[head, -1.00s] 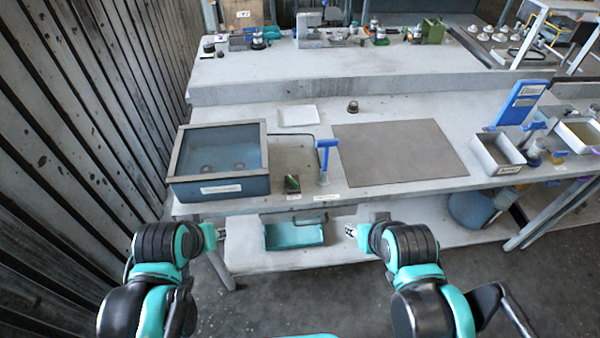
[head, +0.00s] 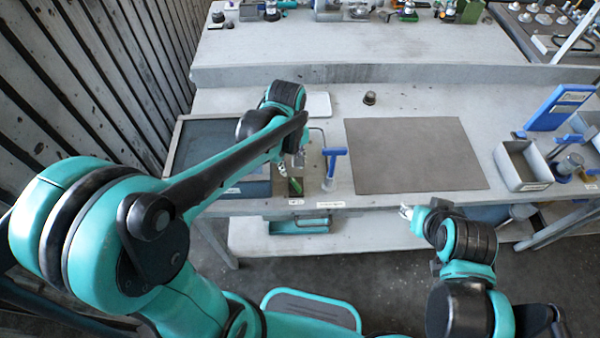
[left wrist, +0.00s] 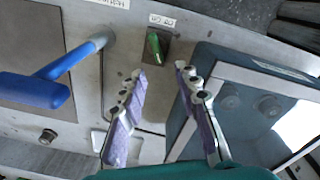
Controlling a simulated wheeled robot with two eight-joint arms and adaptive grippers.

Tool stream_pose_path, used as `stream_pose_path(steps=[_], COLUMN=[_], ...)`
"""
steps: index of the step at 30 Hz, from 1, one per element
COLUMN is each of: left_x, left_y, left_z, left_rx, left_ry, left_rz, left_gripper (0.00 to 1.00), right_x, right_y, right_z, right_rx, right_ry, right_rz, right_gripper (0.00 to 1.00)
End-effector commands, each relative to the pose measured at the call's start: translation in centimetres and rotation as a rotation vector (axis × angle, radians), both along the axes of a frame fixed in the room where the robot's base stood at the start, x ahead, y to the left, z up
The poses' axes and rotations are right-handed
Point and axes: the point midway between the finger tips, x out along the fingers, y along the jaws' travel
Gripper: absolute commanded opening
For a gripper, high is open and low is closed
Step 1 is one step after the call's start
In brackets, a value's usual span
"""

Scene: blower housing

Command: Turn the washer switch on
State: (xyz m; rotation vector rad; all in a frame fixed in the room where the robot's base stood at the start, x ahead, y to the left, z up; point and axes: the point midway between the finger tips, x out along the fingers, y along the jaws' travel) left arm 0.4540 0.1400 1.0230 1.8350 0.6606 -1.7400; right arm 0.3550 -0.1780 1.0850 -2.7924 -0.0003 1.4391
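The washer switch is a small green lever on a dark plate (head: 296,186) at the table's front edge, beside the blue-grey washer tank (head: 245,187). In the left wrist view the green switch (left wrist: 154,44) lies just beyond my fingertips, with a label beside it. My left gripper (head: 290,166) is above and slightly behind the switch. The left wrist view shows its two fingers (left wrist: 160,75) apart with nothing between them. The washer tank (left wrist: 240,100) is right of the fingers there. My right gripper (head: 406,212) is near the table's front edge, its fingers too small to read.
A blue T-handle (head: 334,153) stands upright just right of the switch, and shows in the left wrist view (left wrist: 45,88). A thin bent rod runs between it and the washer. A grey mat (head: 415,155) lies bare to the right. A bin (head: 522,166) stands farther right.

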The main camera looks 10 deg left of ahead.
Motion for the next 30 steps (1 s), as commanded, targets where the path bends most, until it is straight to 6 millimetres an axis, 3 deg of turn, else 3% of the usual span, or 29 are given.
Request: stream_pose_path(steps=[10, 21, 30], left_x=[0.9, 0.9, 0.8], left_y=[-0.5, -0.5, -0.5], left_z=[-1.4, -7.2, -8.9], left_rx=[0.003, 0.003, 0.003], left_ry=[0.057, 0.057, 0.057], left_rz=[0.073, 0.074, 0.073], left_gripper=[0.32, 0.32, 0.32], right_x=[0.0, 0.0, 0.0], right_y=[0.0, 0.0, 0.0], right_z=[0.3, -1.8, -2.2], right_rx=[0.000, 0.000, 0.000], right_ry=[0.000, 0.000, 0.000], right_rz=[0.000, 0.000, 0.000], right_gripper=[0.38, 0.38, 0.38])
